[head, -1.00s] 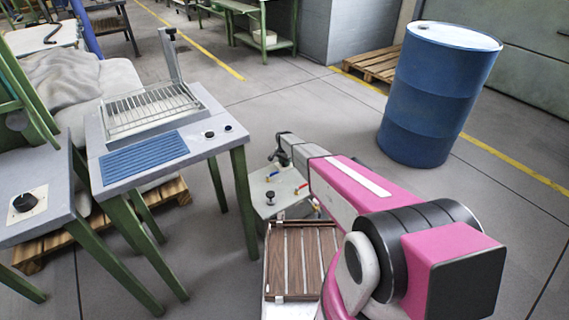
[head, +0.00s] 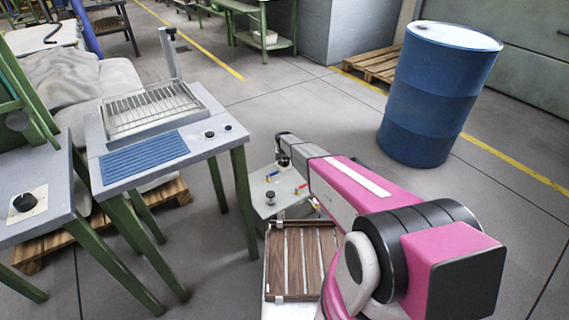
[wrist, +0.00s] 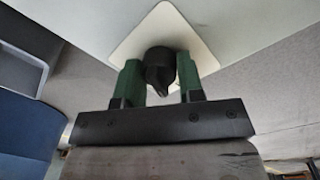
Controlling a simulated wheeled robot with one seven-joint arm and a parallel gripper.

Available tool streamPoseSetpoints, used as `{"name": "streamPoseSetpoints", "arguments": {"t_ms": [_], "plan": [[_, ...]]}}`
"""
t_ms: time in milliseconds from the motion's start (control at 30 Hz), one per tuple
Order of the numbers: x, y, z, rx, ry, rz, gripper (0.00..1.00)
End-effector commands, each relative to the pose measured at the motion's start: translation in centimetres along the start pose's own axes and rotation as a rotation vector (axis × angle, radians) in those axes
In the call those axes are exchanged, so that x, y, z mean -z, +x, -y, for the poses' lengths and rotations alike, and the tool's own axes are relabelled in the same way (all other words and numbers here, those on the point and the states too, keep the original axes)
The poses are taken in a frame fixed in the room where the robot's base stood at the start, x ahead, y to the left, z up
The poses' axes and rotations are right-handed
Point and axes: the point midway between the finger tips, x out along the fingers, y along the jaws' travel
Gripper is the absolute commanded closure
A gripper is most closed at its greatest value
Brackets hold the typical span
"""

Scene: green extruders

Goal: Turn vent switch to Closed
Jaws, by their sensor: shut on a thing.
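In the wrist view, a black pointed knob (wrist: 160,66), which looks like the vent switch, sits on a white square plate (wrist: 128,46) on a pale grey surface. My gripper (wrist: 160,78) has its green fingers on both sides of the knob and is shut on it. The knob's pointed end faces the gripper's black crossbar. No readable labels show on the plate. In the head view, my gripper (head: 283,160) is small and dark, at the far edge of a low grey panel (head: 262,183); the held knob cannot be made out there.
The panel also carries a small dark knob (head: 270,197) and red and blue handles. A slatted wooden tray (head: 300,296) lies in front. A grey table (head: 215,147) stands left; another black knob (head: 24,203) is on the far-left table. A blue drum (head: 437,95) stands right on open floor.

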Motion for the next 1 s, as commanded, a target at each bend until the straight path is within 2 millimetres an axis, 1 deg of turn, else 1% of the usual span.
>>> {"name": "streamPoseSetpoints", "arguments": {"t_ms": [200,500,700,1000], "plan": [[-0.07,-0.08,0.01,-0.001,-0.178,-0.009,0.89],[-0.09,-0.09,0.01,-0.001,-0.344,-0.017,0.89],[-0.09,-0.09,0.02,0.0,-0.396,-0.02,0.89],[-0.08,-0.1,0.02,-0.001,-0.412,-0.021,0.89]]}}
